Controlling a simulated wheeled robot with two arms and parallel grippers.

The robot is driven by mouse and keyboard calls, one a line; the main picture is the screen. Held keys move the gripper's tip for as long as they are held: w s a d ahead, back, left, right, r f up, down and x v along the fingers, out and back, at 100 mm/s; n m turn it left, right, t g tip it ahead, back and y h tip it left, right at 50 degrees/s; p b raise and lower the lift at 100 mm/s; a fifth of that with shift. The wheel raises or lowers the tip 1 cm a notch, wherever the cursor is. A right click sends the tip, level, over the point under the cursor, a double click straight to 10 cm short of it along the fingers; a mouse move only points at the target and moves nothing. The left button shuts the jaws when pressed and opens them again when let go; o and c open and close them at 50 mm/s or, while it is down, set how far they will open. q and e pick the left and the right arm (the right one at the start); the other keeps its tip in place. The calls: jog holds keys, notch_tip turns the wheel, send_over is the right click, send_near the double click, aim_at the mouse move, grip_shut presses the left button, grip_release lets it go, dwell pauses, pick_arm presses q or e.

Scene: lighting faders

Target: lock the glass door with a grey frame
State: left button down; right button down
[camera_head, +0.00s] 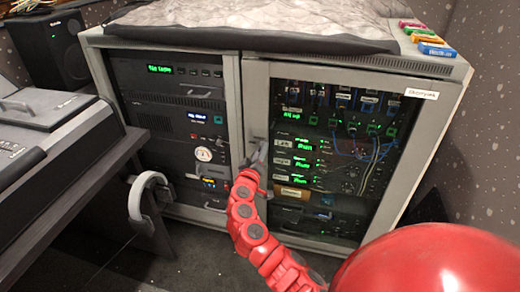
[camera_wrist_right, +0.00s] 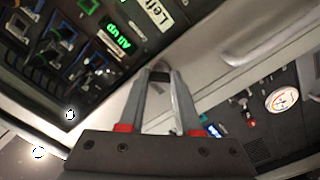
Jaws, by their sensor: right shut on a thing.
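The glass door with a grey frame (camera_head: 248,90) is the right-hand door of the rack cabinet. It looks closed, with lit equipment behind its glass. Its grey frame (camera_wrist_right: 110,95) crosses the right wrist view diagonally. My right gripper (camera_head: 262,152) is at the left stile of this door, about mid-height. In the right wrist view my right gripper (camera_wrist_right: 161,72) has its fingertips drawn together at the frame, on a small dark part between them. That part is mostly hidden by the fingertips, so I cannot tell its shape or turn. My left gripper is not in view.
The left rack bay (camera_head: 180,125) holds dark units. A pale bar handle (camera_wrist_right: 262,42) is near my fingers in the wrist view. A grey cloth (camera_head: 250,22) and several coloured items (camera_head: 437,49) lie on the cabinet. A console desk (camera_head: 50,150) and a grey loop (camera_head: 150,190) are at left.

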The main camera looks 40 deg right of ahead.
jog(key=n+p, duration=0.4)
jog(key=n, duration=0.4)
jog(key=shift+n, duration=0.4)
jog(key=shift+p, duration=0.3)
jog(key=c, duration=0.6)
grip_release()
jog(key=shift+a, duration=0.1)
